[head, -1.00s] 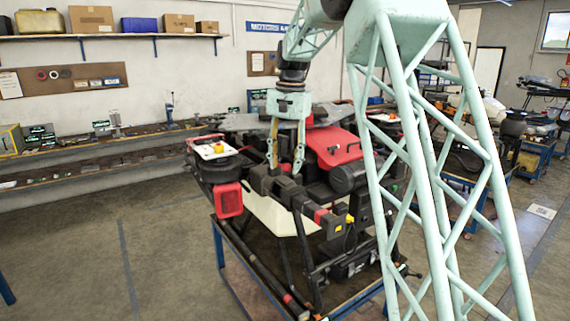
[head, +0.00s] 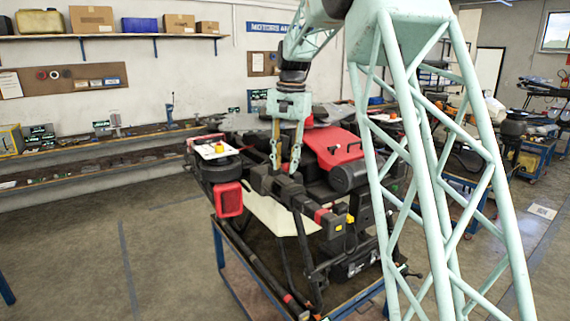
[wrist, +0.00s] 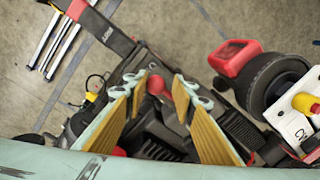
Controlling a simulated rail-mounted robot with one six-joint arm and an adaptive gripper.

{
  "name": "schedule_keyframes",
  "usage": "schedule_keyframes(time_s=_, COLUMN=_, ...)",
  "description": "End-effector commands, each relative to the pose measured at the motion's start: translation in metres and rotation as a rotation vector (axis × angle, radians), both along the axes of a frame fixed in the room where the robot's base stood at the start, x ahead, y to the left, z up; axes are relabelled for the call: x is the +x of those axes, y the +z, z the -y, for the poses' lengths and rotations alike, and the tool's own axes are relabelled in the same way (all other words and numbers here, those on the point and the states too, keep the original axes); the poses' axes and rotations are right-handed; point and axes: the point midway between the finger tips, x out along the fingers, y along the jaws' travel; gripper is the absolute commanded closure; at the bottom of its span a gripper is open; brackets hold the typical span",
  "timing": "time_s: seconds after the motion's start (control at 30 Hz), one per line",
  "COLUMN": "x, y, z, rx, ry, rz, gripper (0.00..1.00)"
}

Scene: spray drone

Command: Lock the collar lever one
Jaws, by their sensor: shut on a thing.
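The spray drone (head: 330,150) rests on a blue-framed cart, its black arm joint under my gripper (head: 285,169). In the wrist view, a red lever (wrist: 157,86) on this black joint sits between the fingertips of my gripper (wrist: 163,90). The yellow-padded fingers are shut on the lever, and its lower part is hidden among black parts. The black arm tube with a red band (wrist: 85,14) runs to the upper left of the wrist view.
A rotor motor with a red end (head: 228,199) and a white plate with an orange-yellow knob (head: 217,149) stand left of my gripper. A red tank cover (head: 335,147) is close on its right. Floor at the left is clear.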

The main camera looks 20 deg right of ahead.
Motion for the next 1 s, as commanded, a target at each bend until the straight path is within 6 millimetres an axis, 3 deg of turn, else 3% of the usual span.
schedule_keyframes(time_s=1.0, x=-0.001, y=-0.010, z=0.002, rx=0.034, ry=-0.003, rz=0.154, gripper=0.95)
